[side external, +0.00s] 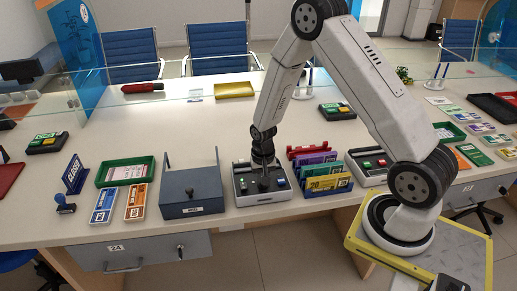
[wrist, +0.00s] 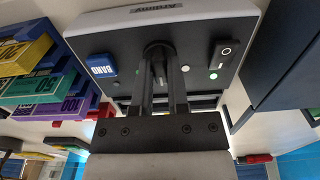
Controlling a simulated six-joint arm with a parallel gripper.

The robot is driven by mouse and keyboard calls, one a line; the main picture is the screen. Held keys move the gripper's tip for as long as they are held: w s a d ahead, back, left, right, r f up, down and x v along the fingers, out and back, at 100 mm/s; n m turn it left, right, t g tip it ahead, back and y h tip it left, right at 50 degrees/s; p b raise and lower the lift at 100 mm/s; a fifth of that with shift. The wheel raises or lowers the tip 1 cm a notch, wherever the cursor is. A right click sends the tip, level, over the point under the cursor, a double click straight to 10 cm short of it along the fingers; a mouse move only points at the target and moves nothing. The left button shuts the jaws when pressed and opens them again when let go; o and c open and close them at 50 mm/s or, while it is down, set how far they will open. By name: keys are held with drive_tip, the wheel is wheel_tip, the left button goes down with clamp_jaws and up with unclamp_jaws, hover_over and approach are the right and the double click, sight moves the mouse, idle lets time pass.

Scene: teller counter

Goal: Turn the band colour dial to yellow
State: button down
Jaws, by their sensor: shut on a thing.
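The dark banding machine (side external: 264,198) stands on the counter below my arm, with a blue BAND button (wrist: 102,65) and a rocker switch (wrist: 224,53) on its top. The band colour dial (wrist: 158,48) is a dark round knob between them, mostly hidden by my fingers. My gripper (wrist: 159,58) points down and is shut on the dial; it also shows in the side view (side external: 264,181). A green dot (wrist: 213,76) and a pale dot (wrist: 185,68) show beside the dial. I cannot make out a yellow mark or where the dial points.
A grey-blue box (side external: 190,199) stands close left of the machine. A rack of coloured note bundles (side external: 325,182) stands close right. Orange and blue note stacks (side external: 134,202) and a green tray (side external: 126,158) lie farther left. The counter behind is mostly clear.

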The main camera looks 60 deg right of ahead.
idle(0.4)
drive_tip(key=c, duration=0.6)
unclamp_jaws()
drive_tip(key=shift+r, duration=0.2)
drive_tip(key=shift+r, duration=3.75)
drive_tip(key=shift+s+a+r, duration=0.2)
drive_tip(key=shift+a+r, duration=0.2)
drive_tip(key=s+a+r+n+t, duration=0.1)
drive_tip(key=s+a+r+n, duration=0.1)
drive_tip(key=s+a+n, duration=0.1)
drive_tip(key=s+a+r+n, duration=0.3)
drive_tip(key=s+a+r+n+t, duration=0.1)
drive_tip(key=s+a+r+n, duration=0.1)
drive_tip(key=s+a+r, duration=0.1)
drive_tip(key=shift+s+n+t, duration=0.15)
drive_tip(key=shift+n+t, duration=0.15)
drive_tip(key=shift+n, duration=0.1)
